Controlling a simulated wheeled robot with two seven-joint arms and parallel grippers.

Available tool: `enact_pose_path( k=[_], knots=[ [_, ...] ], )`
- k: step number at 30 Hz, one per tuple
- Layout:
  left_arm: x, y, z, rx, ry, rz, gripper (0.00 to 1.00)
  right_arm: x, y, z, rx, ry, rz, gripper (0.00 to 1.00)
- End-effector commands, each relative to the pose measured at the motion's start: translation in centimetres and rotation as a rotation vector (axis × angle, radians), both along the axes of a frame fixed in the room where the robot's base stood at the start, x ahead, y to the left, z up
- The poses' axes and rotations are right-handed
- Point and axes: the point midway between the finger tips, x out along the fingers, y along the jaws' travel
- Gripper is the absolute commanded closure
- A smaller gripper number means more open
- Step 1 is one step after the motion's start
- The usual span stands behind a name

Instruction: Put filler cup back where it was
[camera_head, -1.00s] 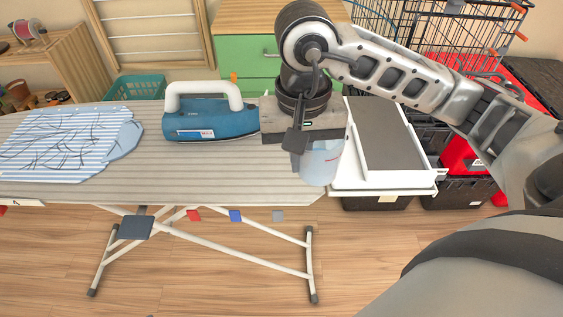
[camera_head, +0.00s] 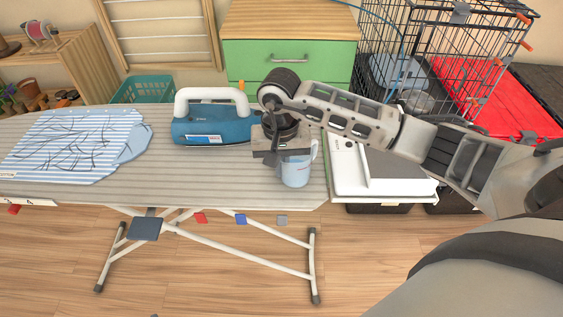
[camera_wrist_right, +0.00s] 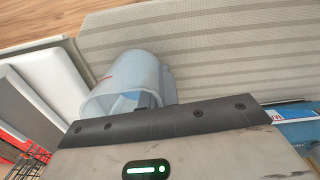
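The filler cup (camera_head: 297,173), translucent pale blue with a handle on its right, is upright at the right end of the ironing board (camera_head: 230,187). My right gripper (camera_head: 283,158) is just above and behind the cup. Its dark left finger hangs beside the cup with a small gap, so it looks open; the other finger is hidden. In the right wrist view the cup (camera_wrist_right: 128,82) is right beyond the gripper's edge, mouth towards the camera. The blue steam iron (camera_head: 213,124) with a white handle is to its left. My left gripper is not in view.
A striped blue garment (camera_head: 75,145) lies on the board's left. A white tray-like unit (camera_head: 385,180) adjoins the board's right end, under my right arm. A green drawer cabinet (camera_head: 288,60) and a wire cage (camera_head: 440,50) stand behind.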

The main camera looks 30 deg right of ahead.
Motion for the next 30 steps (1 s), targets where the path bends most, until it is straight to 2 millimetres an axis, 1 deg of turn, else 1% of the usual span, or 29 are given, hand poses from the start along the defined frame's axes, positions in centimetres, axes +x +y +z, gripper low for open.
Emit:
enact_pose_path(
  k=[5, 9, 12, 21, 23, 26, 30],
  knots=[
    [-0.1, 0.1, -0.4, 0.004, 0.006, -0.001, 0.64, 0.1, 0.0, 0.1, 0.001, -0.003, 0.0, 1.0],
    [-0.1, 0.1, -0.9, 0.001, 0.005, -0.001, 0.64, 0.1, 0.0, -0.4, 0.0, -0.004, 0.0, 1.0],
    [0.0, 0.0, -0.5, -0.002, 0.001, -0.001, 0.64, 0.0, 0.0, -0.3, 0.001, -0.002, 0.0, 0.76],
    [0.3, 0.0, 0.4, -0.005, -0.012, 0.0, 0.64, 0.0, 0.0, -0.1, 0.001, -0.002, 0.0, 0.76],
    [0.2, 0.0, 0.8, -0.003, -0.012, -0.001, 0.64, 0.0, 0.1, 0.3, 0.002, -0.001, 0.0, 0.76],
    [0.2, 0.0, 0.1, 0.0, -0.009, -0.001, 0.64, 0.2, 0.1, 1.4, 0.002, -0.008, 0.001, 0.76],
    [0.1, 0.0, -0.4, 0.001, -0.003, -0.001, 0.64, 0.3, 0.0, 4.3, 0.0, -0.01, 0.001, 0.76]
  ],
)
